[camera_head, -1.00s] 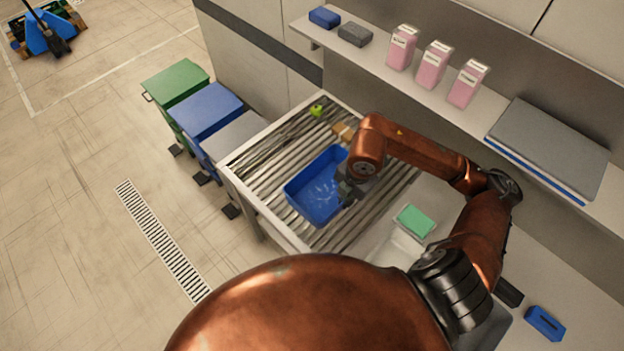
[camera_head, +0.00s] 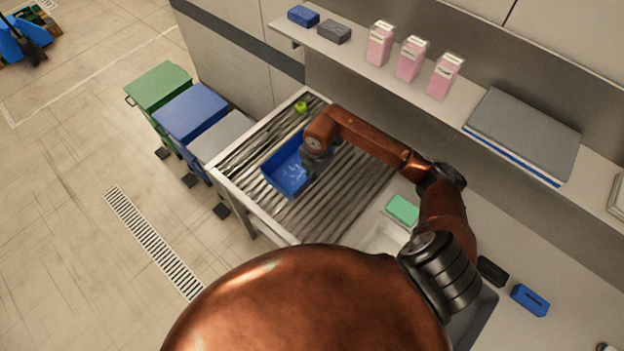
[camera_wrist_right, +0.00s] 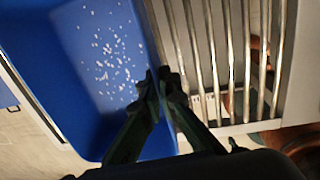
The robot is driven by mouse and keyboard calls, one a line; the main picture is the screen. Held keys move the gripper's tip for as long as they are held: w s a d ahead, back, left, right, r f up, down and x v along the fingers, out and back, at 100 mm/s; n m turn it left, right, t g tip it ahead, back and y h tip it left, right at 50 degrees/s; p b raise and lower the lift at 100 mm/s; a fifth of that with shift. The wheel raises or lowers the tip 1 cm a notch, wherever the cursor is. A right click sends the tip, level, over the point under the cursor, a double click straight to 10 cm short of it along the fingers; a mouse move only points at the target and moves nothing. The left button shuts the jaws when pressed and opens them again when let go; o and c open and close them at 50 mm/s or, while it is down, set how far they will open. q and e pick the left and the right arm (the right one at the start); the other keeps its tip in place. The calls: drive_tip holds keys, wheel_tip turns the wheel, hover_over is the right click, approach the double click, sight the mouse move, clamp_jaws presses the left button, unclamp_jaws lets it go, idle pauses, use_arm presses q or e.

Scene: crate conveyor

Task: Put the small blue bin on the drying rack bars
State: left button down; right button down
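The small blue bin (camera_head: 284,181) is at the left part of the drying rack bars (camera_head: 315,216), tilted slightly in the picture. I cannot tell whether it touches the bars. It shows large in the right wrist view (camera_wrist_right: 60,60), with small white specks on its inner floor. My right gripper (camera_head: 313,163) is at the bin's right side. In the wrist view its fingertips (camera_wrist_right: 163,82) close on the bin's rim, and the bars show to the right of it. My left gripper is not in view.
A lime-green item (camera_head: 300,106) lies at the rack's back. A green sponge-like block (camera_head: 403,210) lies on the counter right of the rack. Green (camera_head: 158,85), blue (camera_head: 190,111) and grey (camera_head: 220,136) lidded bins stand left of it. Pink cartons (camera_head: 412,59) stand on the shelf above.

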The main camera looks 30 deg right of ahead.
wheel_tip(320, 180, down, 2)
drive_tip(key=shift+f+p, duration=0.15)
drive_tip(key=shift+p, duration=0.35)
drive_tip(key=shift+w+f, duration=0.1)
drive_tip(key=shift+f, duration=0.3)
drive_tip(key=shift+f, duration=0.1)
drive_tip(key=shift+f, duration=0.1)
drive_tip(key=c, duration=2.2)
unclamp_jaws()
drive_tip(key=shift+o, duration=0.2)
